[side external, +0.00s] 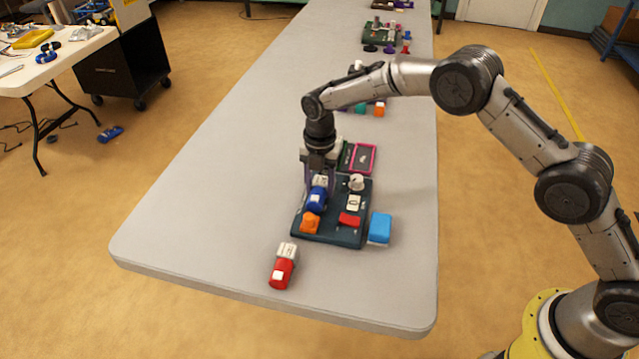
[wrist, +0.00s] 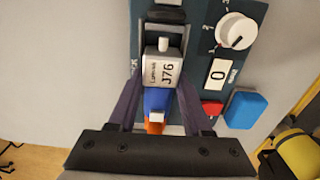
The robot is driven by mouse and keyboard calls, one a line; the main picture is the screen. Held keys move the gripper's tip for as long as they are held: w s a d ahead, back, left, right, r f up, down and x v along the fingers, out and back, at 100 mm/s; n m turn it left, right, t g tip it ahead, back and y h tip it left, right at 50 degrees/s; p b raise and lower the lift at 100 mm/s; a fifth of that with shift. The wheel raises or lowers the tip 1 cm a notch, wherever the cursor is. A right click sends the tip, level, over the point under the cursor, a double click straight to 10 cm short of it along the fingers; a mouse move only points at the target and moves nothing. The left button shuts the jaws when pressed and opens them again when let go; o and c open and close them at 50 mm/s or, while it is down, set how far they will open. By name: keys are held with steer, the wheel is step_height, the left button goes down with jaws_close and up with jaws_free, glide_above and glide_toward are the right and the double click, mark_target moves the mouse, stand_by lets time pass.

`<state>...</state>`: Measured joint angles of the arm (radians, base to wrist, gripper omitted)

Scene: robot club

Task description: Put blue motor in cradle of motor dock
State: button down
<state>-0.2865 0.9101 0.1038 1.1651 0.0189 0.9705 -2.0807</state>
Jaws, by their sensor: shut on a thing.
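The blue motor (side external: 317,197) has a blue body and a light grey end block. My gripper (side external: 318,186) points down over the left part of the dark motor dock (side external: 341,236) and is shut on the blue motor. In the wrist view the motor (wrist: 156,101) lies between the two fingers of the gripper (wrist: 160,112), its grey block marked J76 towards the top. It is over the dock's left strip, with an orange part (side external: 310,222) just in front of it. The cradle is hidden beneath the motor, and I cannot tell whether the motor touches it.
A red motor (side external: 283,272) lies on the grey table (side external: 210,220) in front of the dock. A blue box (side external: 380,228) stands against the dock's right side. The dock carries a white knob (wrist: 236,31) and a red part (side external: 349,219). A pink-framed panel (side external: 363,157) lies behind. The table's left is clear.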

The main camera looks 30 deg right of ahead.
stand_by(0.7)
jaws_free()
steer(key=shift+f, duration=0.15)
stand_by(0.3)
steer(key=shift+r, duration=4.05)
steer(key=shift+d, duration=0.1)
